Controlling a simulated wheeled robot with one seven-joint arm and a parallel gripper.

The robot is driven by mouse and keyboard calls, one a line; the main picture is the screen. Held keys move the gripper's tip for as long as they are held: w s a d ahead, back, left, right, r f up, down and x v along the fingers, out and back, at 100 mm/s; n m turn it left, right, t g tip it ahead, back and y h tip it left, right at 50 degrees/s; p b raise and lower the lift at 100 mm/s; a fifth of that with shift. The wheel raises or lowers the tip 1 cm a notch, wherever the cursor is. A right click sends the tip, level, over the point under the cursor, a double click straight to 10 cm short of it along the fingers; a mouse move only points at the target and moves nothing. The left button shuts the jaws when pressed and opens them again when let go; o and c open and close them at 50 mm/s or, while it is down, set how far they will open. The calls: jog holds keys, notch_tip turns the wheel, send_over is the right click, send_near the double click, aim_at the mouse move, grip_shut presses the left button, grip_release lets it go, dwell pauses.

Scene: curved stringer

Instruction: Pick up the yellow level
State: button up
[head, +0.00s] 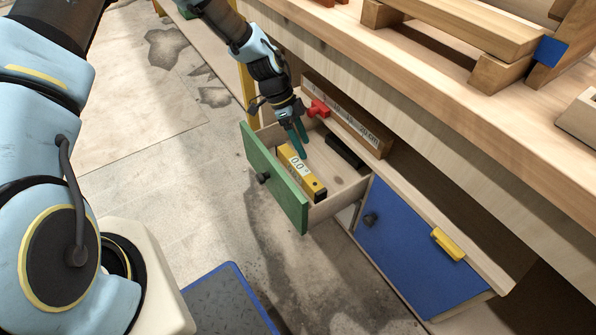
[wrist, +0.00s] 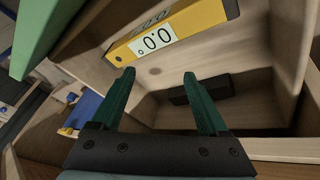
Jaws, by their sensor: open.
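The yellow level (head: 302,174) lies in an open drawer with a green front (head: 272,180), close behind that front. Its white label with dark digits faces up. In the wrist view the level (wrist: 205,22) crosses the top of the picture, beyond my fingertips. My gripper (head: 297,137) is over the drawer, at the level's far end in the head view. In the wrist view its two green fingers (wrist: 159,76) are apart with nothing between them. The level appears clear of the fingers there. The exact gap in height is hard to tell.
A black block (head: 344,151) also lies in the drawer, and a red object (head: 318,108) is at its back left. A wooden workbench (head: 420,80) overhangs behind. Floor in front is mostly clear.

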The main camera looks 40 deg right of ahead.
aim_at(299, 165)
jog(key=m, duration=0.2)
jog(key=w+r+m+y, duration=0.1)
jog(key=m, duration=0.1)
jog(key=a+m, duration=0.1)
jog(key=m, duration=0.1)
jog(key=shift+w+r+m, duration=0.3)
jog(key=shift+r, duration=0.05)
jog(key=m, duration=0.1)
jog(key=m+y, duration=0.1)
jog(key=shift+w+a+r+m, duration=0.15)
jog(key=shift+w+r+m, duration=0.1)
jog(key=shift+r+m, duration=0.1)
jog(key=shift+m, duration=0.55)
jog(key=x, duration=0.5)
jog(key=shift+a, duration=0.1)
jog(key=shift+a+x, duration=0.15)
jog(key=shift+x, duration=1.25)
jog(key=shift+a+x, duration=0.2)
jog(key=shift+x, duration=1.2)
jog(key=shift+w, duration=0.1)
grip_shut()
